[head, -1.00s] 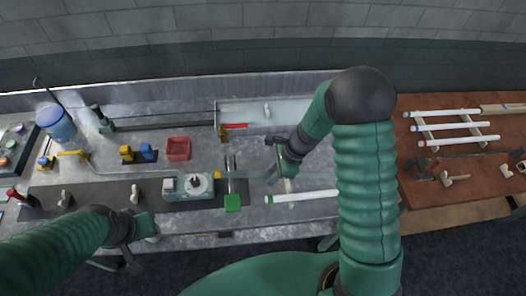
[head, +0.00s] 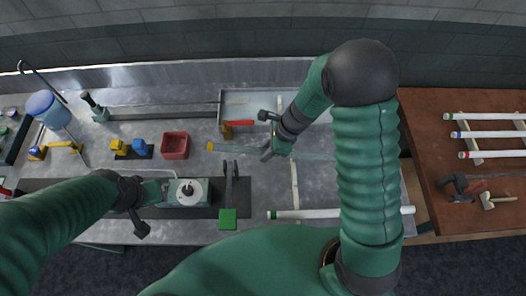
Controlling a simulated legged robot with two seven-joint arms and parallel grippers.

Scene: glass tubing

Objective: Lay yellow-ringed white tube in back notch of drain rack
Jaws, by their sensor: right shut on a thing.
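The yellow-ringed tube (head: 236,149) is held level by my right gripper (head: 271,150), with its yellow end (head: 210,146) out to the left. The drain rack's pale rail (head: 295,183) shows below and right of the gripper. A green-ringed white tube (head: 310,214) lies across the front of the rack. My arm hides much of the rack. My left gripper (head: 142,212) is at the left front, its jaw opening unclear.
A shallow tray (head: 240,100) stands behind, with a red-handled tool (head: 240,122) near it. A red bin (head: 176,146) and a burner-like device (head: 188,192) stand left. Several white tubes (head: 490,134) lie on a rack on the brown table (head: 425,120) at right.

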